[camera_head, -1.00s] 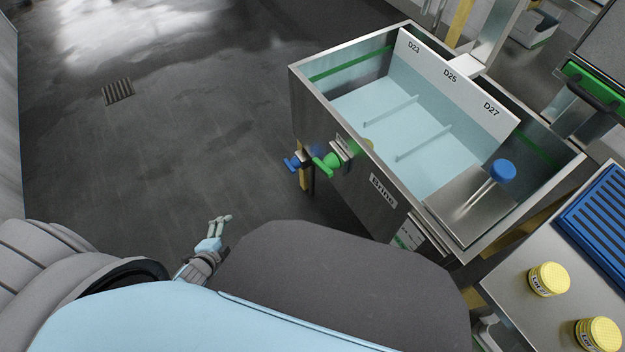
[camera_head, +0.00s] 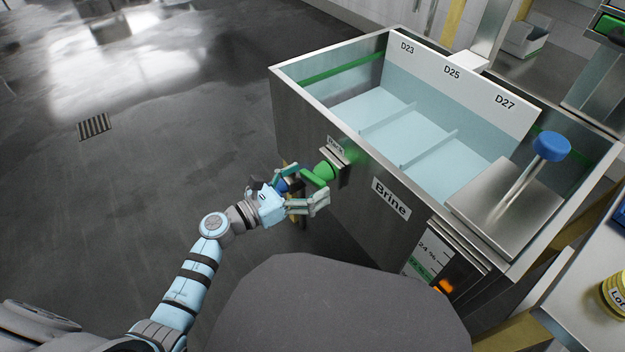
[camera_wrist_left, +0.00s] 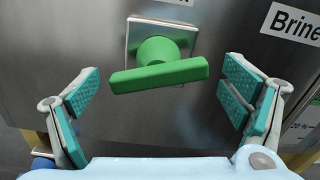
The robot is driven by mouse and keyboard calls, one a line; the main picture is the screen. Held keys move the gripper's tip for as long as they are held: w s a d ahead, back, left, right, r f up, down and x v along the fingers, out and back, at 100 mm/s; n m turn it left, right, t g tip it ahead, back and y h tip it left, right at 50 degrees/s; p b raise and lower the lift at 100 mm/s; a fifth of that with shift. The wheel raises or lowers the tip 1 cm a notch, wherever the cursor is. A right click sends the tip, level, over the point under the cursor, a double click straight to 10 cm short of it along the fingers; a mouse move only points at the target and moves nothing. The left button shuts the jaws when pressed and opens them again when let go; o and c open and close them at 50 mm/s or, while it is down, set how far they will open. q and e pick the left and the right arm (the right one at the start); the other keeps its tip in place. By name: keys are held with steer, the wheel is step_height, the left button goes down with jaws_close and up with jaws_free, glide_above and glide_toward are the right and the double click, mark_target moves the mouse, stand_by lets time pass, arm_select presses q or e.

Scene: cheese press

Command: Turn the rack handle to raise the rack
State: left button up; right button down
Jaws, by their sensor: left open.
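The green rack handle (camera_head: 322,173) sits on the front wall of the steel brine tank (camera_head: 300,115), below a small label. In the left wrist view the handle's bar (camera_wrist_left: 160,75) lies nearly level, tilted slightly up to the right, on a square plate. My left gripper (camera_head: 306,187) is at the handle with its fingers spread. In the left wrist view the open fingers (camera_wrist_left: 160,105) stand on either side of the bar, with a gap at both ends. The rack (camera_head: 384,115) shows as pale compartments inside the tank, below the D23, D25 and D27 board. My right gripper is not in view.
A blue valve handle (camera_head: 284,184) is partly hidden behind my left gripper. A yellow tub (camera_head: 613,297) stands on the side table.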

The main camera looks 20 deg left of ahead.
arm_select(q)
steer(key=shift+w+d, duration=0.45)
steer(key=shift+w, duration=0.1)
steer(key=c, duration=1.1)
